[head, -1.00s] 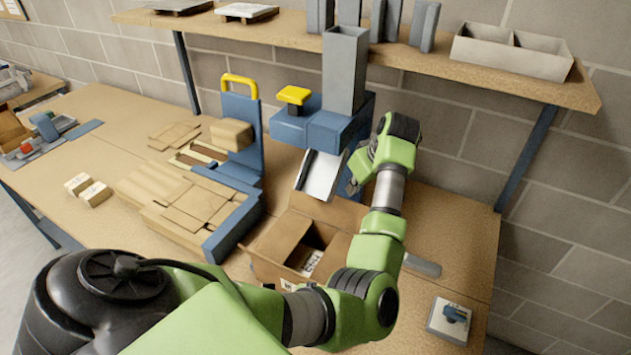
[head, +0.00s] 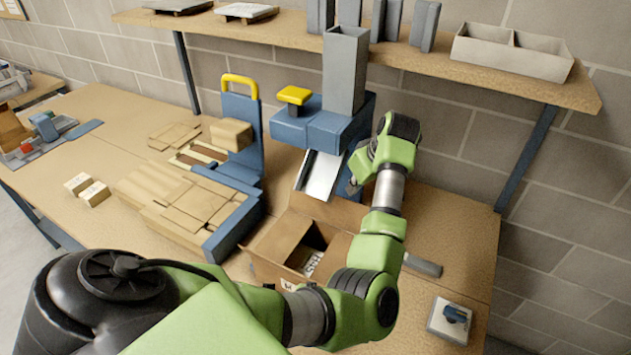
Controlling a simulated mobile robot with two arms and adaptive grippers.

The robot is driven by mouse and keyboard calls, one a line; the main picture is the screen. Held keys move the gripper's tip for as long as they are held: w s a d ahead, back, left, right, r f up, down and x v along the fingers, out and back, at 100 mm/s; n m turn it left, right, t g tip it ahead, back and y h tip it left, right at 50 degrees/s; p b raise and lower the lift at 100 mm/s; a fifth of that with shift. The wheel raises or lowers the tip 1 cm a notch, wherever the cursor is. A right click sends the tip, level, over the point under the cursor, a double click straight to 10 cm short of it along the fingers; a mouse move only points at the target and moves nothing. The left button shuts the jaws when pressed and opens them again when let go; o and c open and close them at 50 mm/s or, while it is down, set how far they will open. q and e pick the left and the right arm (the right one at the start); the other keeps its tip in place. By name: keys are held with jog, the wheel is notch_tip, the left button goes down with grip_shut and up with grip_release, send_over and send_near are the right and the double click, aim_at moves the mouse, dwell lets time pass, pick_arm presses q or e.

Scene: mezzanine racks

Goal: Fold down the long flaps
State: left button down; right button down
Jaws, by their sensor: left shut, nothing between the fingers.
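An open cardboard box (head: 262,268) stands on the bench behind my forearm. Its left flap (head: 281,236) and its back flap (head: 335,211) show. The back flap stands up below the metal chute. A white printed item shows in the dark inside. My arm hides the box's right side and part of its front, so the flaps there cannot be made out. My left gripper (head: 353,186) is behind the box's back right, close to the chute and back flap; it is shut and empty, mostly hidden by its own wrist. My right gripper is not in view.
A blue dispenser (head: 310,128) with a grey column and metal chute (head: 320,176) stands just behind the box. A blue stand with flat cardboard (head: 180,205) is to the left. A shelf (head: 400,62) hangs above. A small device (head: 450,318) lies front right.

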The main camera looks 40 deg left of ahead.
pick_arm(q)
jog(key=shift+f, duration=0.1)
notch_tip(320, 180, down, 3)
jog(key=shift+f+b, duration=0.1)
jog(key=shift+b, duration=0.45)
dwell(0.4)
